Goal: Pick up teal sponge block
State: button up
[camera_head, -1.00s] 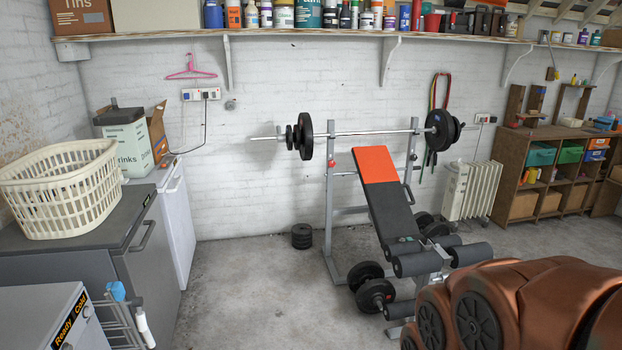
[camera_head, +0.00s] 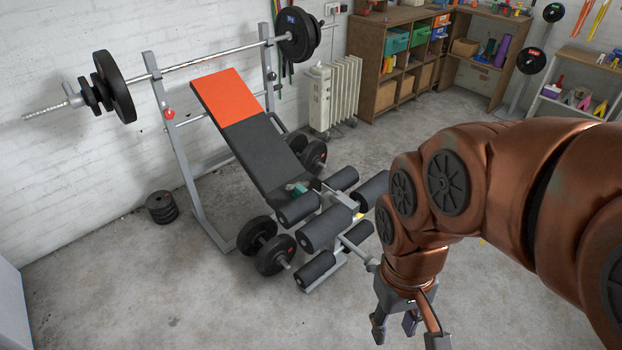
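A small teal block (camera_head: 297,188) lies on the lower end of the black bench pad, beside the foam rollers. It is small in view, and its far side is hidden. My gripper (camera_head: 409,334) hangs from my copper-coloured arm at the lower right, with its fingers spread apart and pointing down. It is open with nothing visible between the fingers. It is to the right of the teal block and nearer to the camera, clearly apart from it.
The weight bench (camera_head: 258,150) carries a barbell (camera_head: 210,55) on uprights. Dumbbells (camera_head: 268,247) lie beside its base, and foam rollers (camera_head: 325,228) stick out at its near end. A radiator (camera_head: 335,95) and shelves (camera_head: 400,65) stand behind. The floor at front left is clear.

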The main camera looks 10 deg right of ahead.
aim_at(298, 189)
jog(key=u, duration=0.75)
jog(key=i, duration=0.75)
jog(key=u, duration=0.4)
jog(key=i, duration=0.95)
jog(key=z, duration=0.7)
